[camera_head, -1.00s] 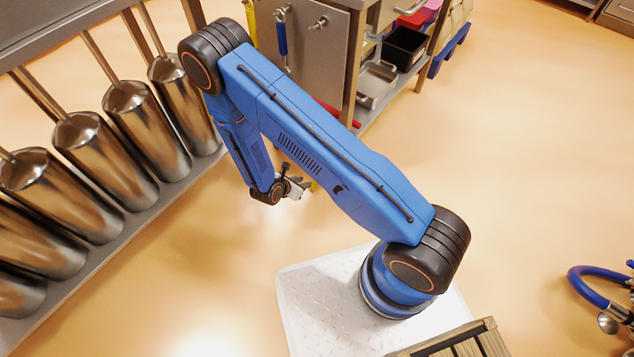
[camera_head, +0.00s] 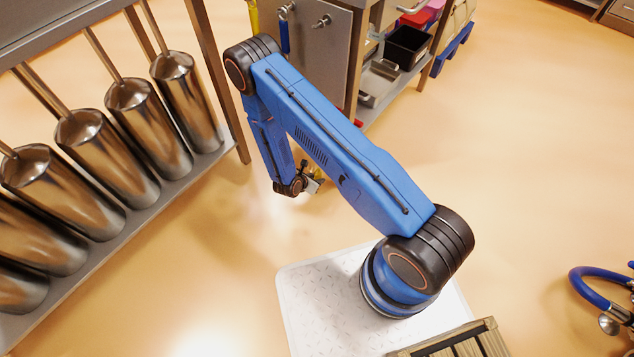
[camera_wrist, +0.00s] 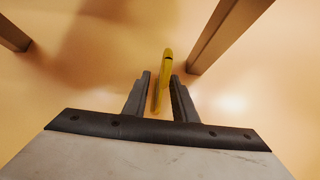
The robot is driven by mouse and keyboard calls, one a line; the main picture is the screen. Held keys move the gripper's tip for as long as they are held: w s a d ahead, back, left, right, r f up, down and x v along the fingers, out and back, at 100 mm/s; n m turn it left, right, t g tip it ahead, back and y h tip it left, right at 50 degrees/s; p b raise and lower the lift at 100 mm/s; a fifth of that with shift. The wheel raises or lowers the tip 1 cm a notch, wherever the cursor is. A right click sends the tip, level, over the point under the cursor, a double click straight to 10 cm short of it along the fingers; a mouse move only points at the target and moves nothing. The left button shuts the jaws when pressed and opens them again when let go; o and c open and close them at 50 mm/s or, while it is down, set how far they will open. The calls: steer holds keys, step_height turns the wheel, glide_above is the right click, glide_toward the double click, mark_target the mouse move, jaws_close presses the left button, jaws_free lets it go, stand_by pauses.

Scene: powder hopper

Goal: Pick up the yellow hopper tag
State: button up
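In the wrist view a slim yellow piece (camera_wrist: 167,64), likely the yellow hopper tag, lies in line with the gap between my fingertips. It has a dark mark near its upper part and reaches beyond the fingers. My gripper (camera_wrist: 160,76) has its two dark fingers apart, with a narrow gap visible beside the yellow piece. I cannot tell how far below the fingertips it is. In the head view my gripper (camera_head: 314,185) is small, low beside my blue arm, with a bit of yellow near it.
Several shiny metal hoppers (camera_head: 130,110) stand on a grey shelf (camera_head: 150,222) at left. A steel cabinet (camera_head: 325,60) and a black bin (camera_head: 407,46) are at the back. Brown legs (camera_wrist: 225,35) flank the wrist view. The floor at right is mostly open.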

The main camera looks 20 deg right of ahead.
steer(key=x, duration=0.4)
steer(key=shift+a+f, duration=0.1)
steer(key=shift+f, duration=0.05)
jaws_close()
step_height(320, 180, up, 10)
steer(key=shift+r, duration=0.1)
stand_by(0.5)
